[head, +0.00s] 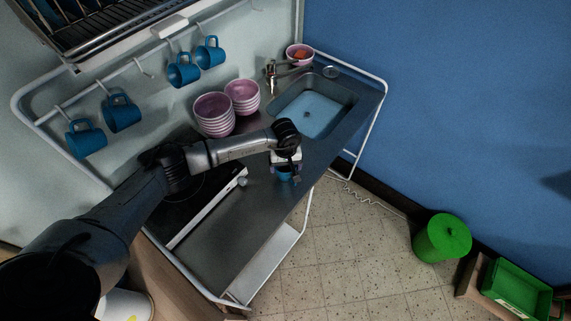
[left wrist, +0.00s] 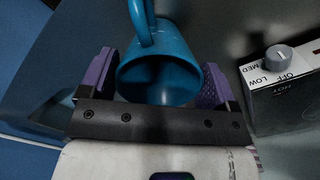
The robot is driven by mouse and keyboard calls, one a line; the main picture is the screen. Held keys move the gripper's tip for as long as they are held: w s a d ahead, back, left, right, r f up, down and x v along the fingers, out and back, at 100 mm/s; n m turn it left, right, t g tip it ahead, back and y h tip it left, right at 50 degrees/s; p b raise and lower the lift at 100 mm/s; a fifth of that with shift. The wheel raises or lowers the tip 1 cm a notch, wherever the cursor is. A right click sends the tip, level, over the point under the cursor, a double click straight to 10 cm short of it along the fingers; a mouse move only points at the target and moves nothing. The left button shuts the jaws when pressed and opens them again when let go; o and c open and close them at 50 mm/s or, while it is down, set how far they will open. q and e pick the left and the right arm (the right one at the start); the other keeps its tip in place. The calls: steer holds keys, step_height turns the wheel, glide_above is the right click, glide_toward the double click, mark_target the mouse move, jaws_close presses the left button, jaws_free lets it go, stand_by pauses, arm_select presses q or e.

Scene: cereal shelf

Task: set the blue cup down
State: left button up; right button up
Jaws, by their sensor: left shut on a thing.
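My left gripper (head: 288,170) is over the front part of the dark metal counter (head: 225,236), below the sink in the head view. It is shut on a blue cup (head: 285,175), which is mostly hidden under the gripper there. In the left wrist view the blue cup (left wrist: 160,72) lies between the purple finger pads of the gripper (left wrist: 158,88), with its open mouth toward the camera and its handle at the top. I cannot tell whether the cup touches the counter. My right gripper is not in view.
A hotplate with a knob (left wrist: 279,56) is close to the right of the cup in the left wrist view. Stacked pink bowls (head: 214,114) stand behind my arm, near the sink (head: 316,107). Several blue cups (head: 121,112) hang on the rail. The front counter is clear.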

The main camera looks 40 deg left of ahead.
arm_select(q)
steer(key=shift+f, duration=0.15)
steer(key=o, duration=0.9)
steer(key=shift+r, duration=0.35)
steer(key=shift+r+b, duration=0.8)
steer(key=shift+r, duration=5.05)
